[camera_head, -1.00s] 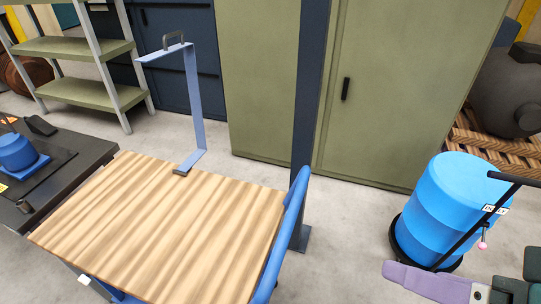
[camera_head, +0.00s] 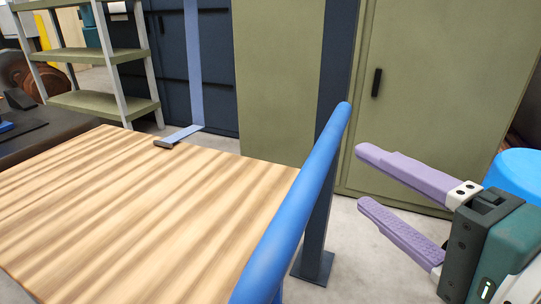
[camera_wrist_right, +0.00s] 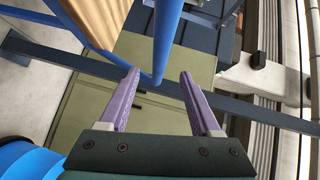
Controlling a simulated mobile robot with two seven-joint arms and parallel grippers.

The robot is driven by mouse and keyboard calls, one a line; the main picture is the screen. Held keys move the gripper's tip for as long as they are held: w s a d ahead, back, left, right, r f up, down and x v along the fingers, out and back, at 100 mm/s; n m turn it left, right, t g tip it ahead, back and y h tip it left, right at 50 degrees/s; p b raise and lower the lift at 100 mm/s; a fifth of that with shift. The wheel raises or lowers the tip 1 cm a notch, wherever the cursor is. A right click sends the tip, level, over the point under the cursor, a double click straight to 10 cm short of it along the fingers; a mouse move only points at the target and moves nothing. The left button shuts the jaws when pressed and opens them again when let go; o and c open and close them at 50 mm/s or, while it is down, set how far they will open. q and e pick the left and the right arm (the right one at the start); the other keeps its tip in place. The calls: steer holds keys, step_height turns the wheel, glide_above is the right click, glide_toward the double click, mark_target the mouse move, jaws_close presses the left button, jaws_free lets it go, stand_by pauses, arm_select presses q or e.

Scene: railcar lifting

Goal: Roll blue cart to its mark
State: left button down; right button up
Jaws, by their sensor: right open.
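The blue cart has a wooden deck (camera_head: 140,210) and a blue tubular handle (camera_head: 300,200) along its right side. My right gripper (camera_head: 360,177) is open and empty, its two purple fingers pointing left towards the handle. A gap shows between the fingertips and the handle in the head view. In the right wrist view the handle (camera_wrist_right: 166,40) runs down to the space between the fingertips (camera_wrist_right: 160,73), and the wooden deck (camera_wrist_right: 97,18) is at upper left. I see no floor mark. My left gripper is out of view.
A dark post (camera_head: 322,215) with a floor plate stands just beyond the handle. Green cabinets (camera_head: 430,80) stand behind, a shelf rack (camera_head: 85,55) at upper left. A blue drum (camera_head: 518,172) is at the right edge, partly behind my gripper. Bare floor (camera_head: 365,270) lies right of the post.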

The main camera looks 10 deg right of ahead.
mark_target(324, 153)
steer(key=b+x, duration=0.1)
steer(key=x, duration=0.8)
steer(key=shift+w+a+f, duration=0.1)
steer(key=shift+w+a, duration=0.1)
steer(key=shift+w, duration=0.15)
steer(key=shift+c, duration=0.3)
jaws_close()
stand_by(0.7)
